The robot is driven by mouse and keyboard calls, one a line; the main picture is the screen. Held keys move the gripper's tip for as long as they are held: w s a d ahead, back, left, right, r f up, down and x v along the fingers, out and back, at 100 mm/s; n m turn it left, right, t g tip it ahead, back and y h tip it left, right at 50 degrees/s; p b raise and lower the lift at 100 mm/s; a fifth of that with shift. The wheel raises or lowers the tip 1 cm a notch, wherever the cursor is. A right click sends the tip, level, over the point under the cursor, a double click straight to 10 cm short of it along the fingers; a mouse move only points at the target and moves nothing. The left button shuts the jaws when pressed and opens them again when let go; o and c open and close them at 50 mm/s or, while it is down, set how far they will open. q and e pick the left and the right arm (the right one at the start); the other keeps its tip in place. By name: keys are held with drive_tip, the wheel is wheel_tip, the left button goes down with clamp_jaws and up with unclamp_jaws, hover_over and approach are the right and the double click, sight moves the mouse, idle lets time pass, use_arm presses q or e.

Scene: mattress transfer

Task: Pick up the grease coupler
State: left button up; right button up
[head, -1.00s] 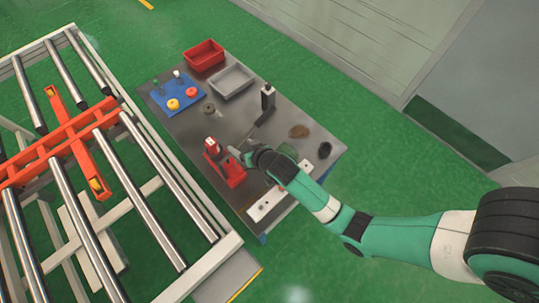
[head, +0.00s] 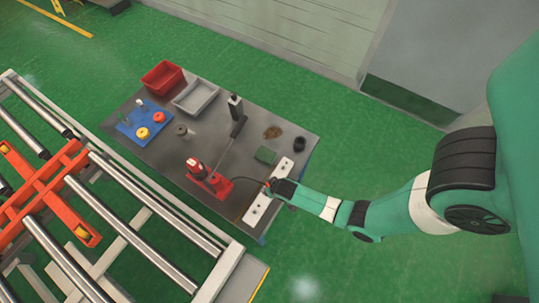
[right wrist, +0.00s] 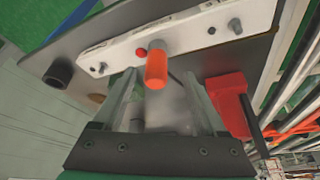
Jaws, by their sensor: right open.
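What looks like the grease coupler, an orange-red cylinder with a grey collar (right wrist: 157,68), stands at the white bar in the right wrist view. My right gripper (right wrist: 158,88) is open, its two fingers on either side of the lower part of the cylinder in the picture; I cannot tell whether they touch it. In the head view my right gripper (head: 272,187) is over the white bar (head: 255,212), and the coupler is mostly hidden there. A thin dark hose runs from the red grease device (head: 208,180) towards my gripper. My left gripper is not in view.
The grey table (head: 215,145) also holds a red bin (head: 163,77), a grey bin (head: 195,96), a blue mat (head: 130,128) with yellow and orange rings, a dark upright post (head: 236,112) and a black cup (head: 299,144). A roller conveyor (head: 105,185) stands at the left.

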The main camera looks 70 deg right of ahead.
drive_tip(key=b+x, duration=0.4)
drive_tip(key=x, duration=0.1)
drive_tip(key=shift+s+d+f+b, duration=0.2)
drive_tip(key=shift+b, duration=0.2)
drive_tip(key=shift+w+d, duration=0.1)
drive_tip(key=shift+r, duration=0.1)
clamp_jaws()
